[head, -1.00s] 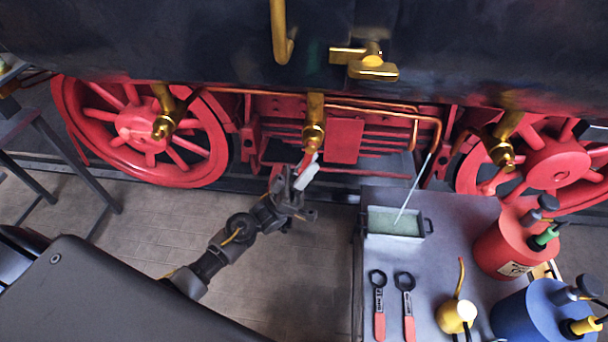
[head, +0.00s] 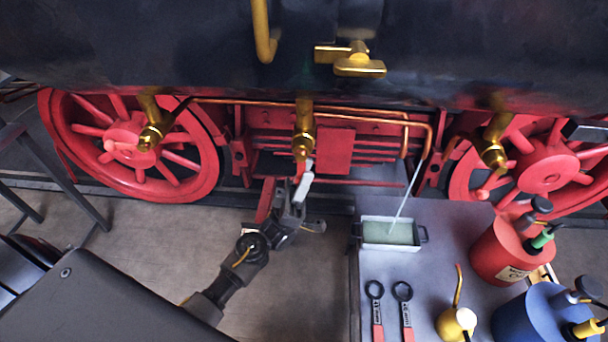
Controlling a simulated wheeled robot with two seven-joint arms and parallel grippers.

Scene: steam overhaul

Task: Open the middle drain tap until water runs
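The middle drain tap (head: 304,135) is a brass tap hanging below the dark boiler side, between the two red wheels. A short red piece shows just under its mouth, with a pale grey-white piece (head: 303,187) slanting below it. My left gripper (head: 289,199) reaches up from below and is right at that pale piece. I cannot tell whether its fingers are closed on it. No water shows at the middle tap's mouth. Two similar brass taps hang at the left (head: 152,125) and right (head: 494,147). My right gripper is not in view.
A grey bench (head: 437,270) at the right holds a metal tray (head: 390,245), two ring spanners (head: 375,293), a yellow oiler and red and blue cans. A thin pale streak (head: 407,197) slants from near the copper pipe into the tray. Floor left of the bench is clear.

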